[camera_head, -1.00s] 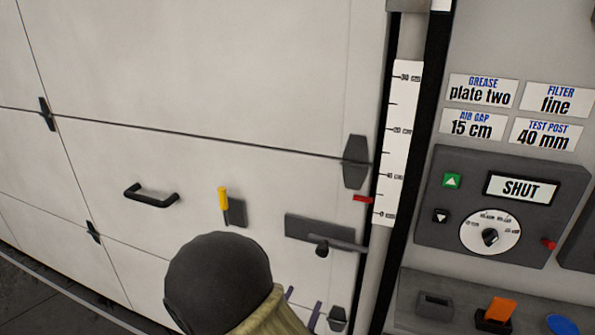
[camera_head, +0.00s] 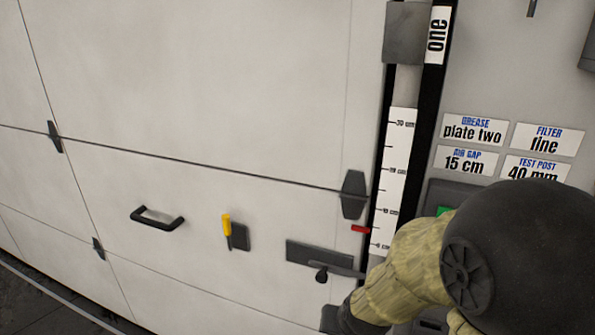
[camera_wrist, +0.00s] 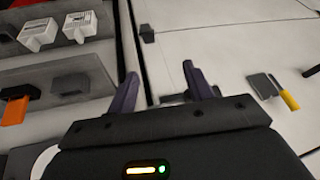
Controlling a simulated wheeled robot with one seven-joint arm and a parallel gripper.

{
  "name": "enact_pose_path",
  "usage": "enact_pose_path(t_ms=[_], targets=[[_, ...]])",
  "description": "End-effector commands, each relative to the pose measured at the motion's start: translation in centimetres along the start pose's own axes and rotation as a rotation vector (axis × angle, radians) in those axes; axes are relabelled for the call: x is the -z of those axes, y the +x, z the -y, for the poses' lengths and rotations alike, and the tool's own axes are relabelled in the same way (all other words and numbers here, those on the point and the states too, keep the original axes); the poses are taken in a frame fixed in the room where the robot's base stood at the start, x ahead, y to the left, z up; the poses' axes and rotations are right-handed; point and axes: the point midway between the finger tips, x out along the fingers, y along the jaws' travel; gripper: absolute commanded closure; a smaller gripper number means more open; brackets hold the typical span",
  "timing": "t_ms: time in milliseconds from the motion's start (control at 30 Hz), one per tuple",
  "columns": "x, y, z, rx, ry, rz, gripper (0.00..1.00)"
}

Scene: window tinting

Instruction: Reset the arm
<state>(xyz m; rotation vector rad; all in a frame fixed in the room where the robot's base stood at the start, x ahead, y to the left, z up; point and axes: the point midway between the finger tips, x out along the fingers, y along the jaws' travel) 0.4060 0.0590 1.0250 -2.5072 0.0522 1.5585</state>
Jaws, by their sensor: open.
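My gripper (camera_wrist: 162,92) shows in the wrist view with its two dark fingers spread apart and nothing between them. The pale door panel lies behind the fingers. In the head view my arm fills the lower right, with a dark round joint and a tan sleeve; the gripper itself cannot be made out there. My arm covers most of the control panel (camera_head: 440,195), including its display and dial.
The door (camera_head: 200,80) has a black handle (camera_head: 157,218), a yellow-handled latch (camera_head: 227,228) and a grey bolt plate (camera_head: 318,254). A white scale (camera_head: 394,170) with a red pointer (camera_head: 360,230) runs beside it. Shelves at left in the wrist view hold an orange piece (camera_wrist: 14,111) and white connectors (camera_wrist: 80,25).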

Motion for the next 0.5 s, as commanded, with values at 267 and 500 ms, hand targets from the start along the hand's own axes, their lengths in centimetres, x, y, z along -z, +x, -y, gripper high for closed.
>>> enact_pose_path(t_ms=[267,500], targets=[[-2.2,-5.9,-5.6,-0.081,-0.155,0.202,0.49],[-2.7,-6.2,-6.1,-0.091,-0.173,0.229,0.49]])
